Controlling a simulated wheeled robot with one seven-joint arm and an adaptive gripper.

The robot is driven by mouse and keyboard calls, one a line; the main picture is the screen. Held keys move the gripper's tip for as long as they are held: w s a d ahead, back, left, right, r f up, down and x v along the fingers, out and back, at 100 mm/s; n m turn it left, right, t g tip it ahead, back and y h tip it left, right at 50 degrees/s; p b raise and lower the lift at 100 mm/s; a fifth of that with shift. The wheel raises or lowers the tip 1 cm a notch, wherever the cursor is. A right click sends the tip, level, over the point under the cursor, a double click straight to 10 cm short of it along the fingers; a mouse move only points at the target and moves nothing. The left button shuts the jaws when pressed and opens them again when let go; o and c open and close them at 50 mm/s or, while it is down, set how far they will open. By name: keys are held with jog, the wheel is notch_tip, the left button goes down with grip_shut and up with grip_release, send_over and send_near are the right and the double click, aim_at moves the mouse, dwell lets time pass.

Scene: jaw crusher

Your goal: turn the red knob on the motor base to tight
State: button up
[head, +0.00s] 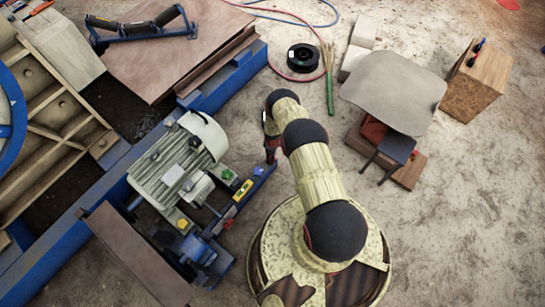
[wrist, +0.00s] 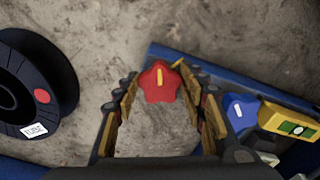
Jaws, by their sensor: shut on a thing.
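The red knob (wrist: 152,92), star-shaped with a yellow pointer line, sits between the fingers of my gripper (wrist: 159,80) in the wrist view. My gripper is shut on it, one finger on each side. The pointer line runs nearly up and down in that view. In the head view my gripper (head: 271,154) reaches down at the far end of the blue motor base (head: 262,177), and I cannot make out the gripped knob clearly there. The grey motor (head: 180,160) stands left of it.
A blue knob (wrist: 238,112) with a white pointer and a yellow level (wrist: 290,122) sit close to the right of my gripper in the wrist view. A black spool (head: 303,58) lies on the floor beyond. Open floor lies right of the base.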

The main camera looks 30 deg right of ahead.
jog(key=m, duration=0.5)
jog(key=shift+s+a+m, duration=0.1)
jog(key=shift+a+m, duration=0.1)
jog(key=shift+m, duration=0.1)
jog(key=shift+a+m, duration=0.15)
jog(key=shift+m, duration=2.05)
jog(key=o, duration=1.2)
jog(key=shift+c, duration=0.2)
jog(key=shift+r, duration=0.1)
notch_tip(320, 180, up, 12)
